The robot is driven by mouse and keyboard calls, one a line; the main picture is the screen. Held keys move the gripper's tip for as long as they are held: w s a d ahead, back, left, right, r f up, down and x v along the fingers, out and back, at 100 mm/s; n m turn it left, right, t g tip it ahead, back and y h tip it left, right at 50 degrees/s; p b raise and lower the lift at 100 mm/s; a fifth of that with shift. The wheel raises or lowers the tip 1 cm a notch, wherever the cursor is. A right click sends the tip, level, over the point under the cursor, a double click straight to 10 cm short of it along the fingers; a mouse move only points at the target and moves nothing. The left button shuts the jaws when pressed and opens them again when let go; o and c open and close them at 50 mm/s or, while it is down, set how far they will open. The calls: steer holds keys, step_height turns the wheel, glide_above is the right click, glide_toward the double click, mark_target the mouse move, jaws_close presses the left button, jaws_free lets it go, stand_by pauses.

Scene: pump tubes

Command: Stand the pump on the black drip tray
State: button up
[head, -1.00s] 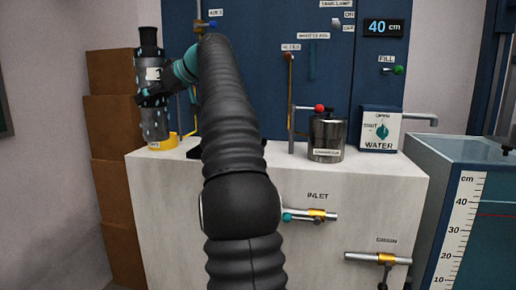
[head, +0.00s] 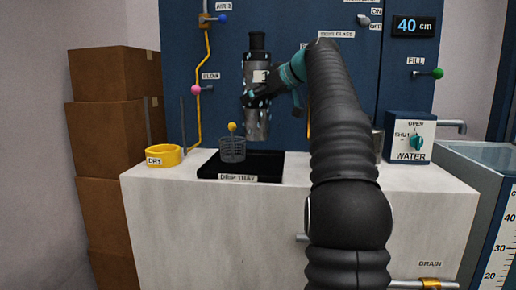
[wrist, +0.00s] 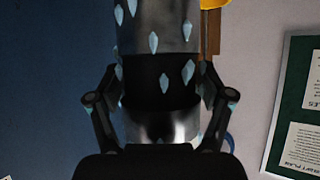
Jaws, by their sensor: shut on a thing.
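The pump (head: 257,68) is a grey metal cylinder with a black top, dotted with pale drops. It is upright, and its lower end looks raised above the back right part of the tray; the exact gap is hard to tell. My gripper (head: 256,97) is shut around the pump's middle from the right. In the wrist view the pump (wrist: 158,30) fills the space between the two fingers (wrist: 160,105). The black drip tray (head: 262,168) lies on the white bench top, with its label on the front edge.
A grey mesh cup (head: 232,155) with a yellow ball above it occupies the tray's left half. A yellow ring labelled DRY (head: 163,157) stands empty at the bench's left. A water box (head: 410,137) stands at the right. A blue panel with valves (head: 215,120) rises behind.

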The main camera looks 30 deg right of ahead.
mark_target(260, 132)
steer(key=shift+s+d+f+b, duration=0.15)
steer(key=shift+f+b, duration=0.5)
steer(key=shift+f, duration=0.65)
steer(key=shift+d+f+b, duration=0.2)
steer(key=shift+f+b, duration=0.4)
steer(key=shift+f, duration=0.65)
steer(key=shift+f+b, duration=0.75)
steer(key=shift+f, duration=1.25)
steer(key=shift+f, duration=0.2)
steer(key=o, duration=1.7)
steer(key=shift+f, duration=0.2)
steer(key=shift+r, duration=0.15)
steer(key=v, duration=1.2)
steer(key=shift+a+p, duration=0.1)
steer(key=shift+p, duration=0.2)
